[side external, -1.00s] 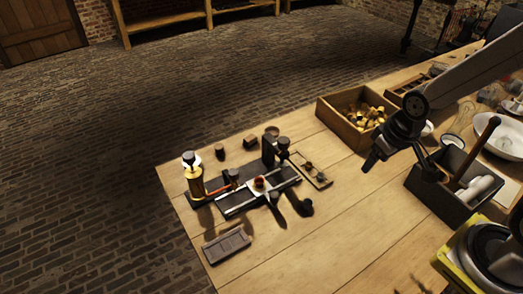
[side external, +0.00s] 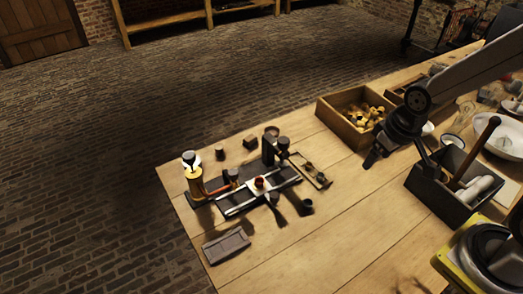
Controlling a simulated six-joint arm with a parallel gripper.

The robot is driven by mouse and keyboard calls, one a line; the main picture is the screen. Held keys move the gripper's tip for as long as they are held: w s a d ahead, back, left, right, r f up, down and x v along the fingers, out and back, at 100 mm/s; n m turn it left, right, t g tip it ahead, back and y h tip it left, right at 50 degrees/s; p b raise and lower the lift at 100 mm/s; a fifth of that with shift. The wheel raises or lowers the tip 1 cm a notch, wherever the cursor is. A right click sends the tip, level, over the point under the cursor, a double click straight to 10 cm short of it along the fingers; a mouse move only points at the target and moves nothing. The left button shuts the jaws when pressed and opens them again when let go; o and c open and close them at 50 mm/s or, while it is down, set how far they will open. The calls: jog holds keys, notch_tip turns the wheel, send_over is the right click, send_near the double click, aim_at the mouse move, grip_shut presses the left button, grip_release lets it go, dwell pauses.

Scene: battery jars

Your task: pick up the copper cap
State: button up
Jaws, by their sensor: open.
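A small reddish-brown cap (side external: 259,183), which looks like the copper cap, sits on a pale plate in the middle of the dark apparatus (side external: 232,203).
A wooden box (side external: 325,112) of small brass-coloured parts stands behind my gripper. A dark caddy (side external: 425,196) with a handled tool is at the right. A brass column (side external: 195,183) rises at the apparatus's left end. A dark tray (side external: 226,246) lies in front. The table's front middle is clear.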

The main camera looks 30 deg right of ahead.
jog(key=shift+w+v, duration=0.45)
jog(key=shift+v, duration=1.55)
jog(key=n+g, duration=0.3)
jog(key=n, duration=0.9)
send_over(259, 179)
jog(key=s, duration=0.1)
jog(key=f, duration=1.8)
jog(key=shift+s+a+f, duration=0.15)
jog(key=shift+a+f, duration=0.1)
jog(key=shift+f, duration=0.55)
jog(key=shift+f, duration=0.1)
jog(key=shift+f, duration=2.5)
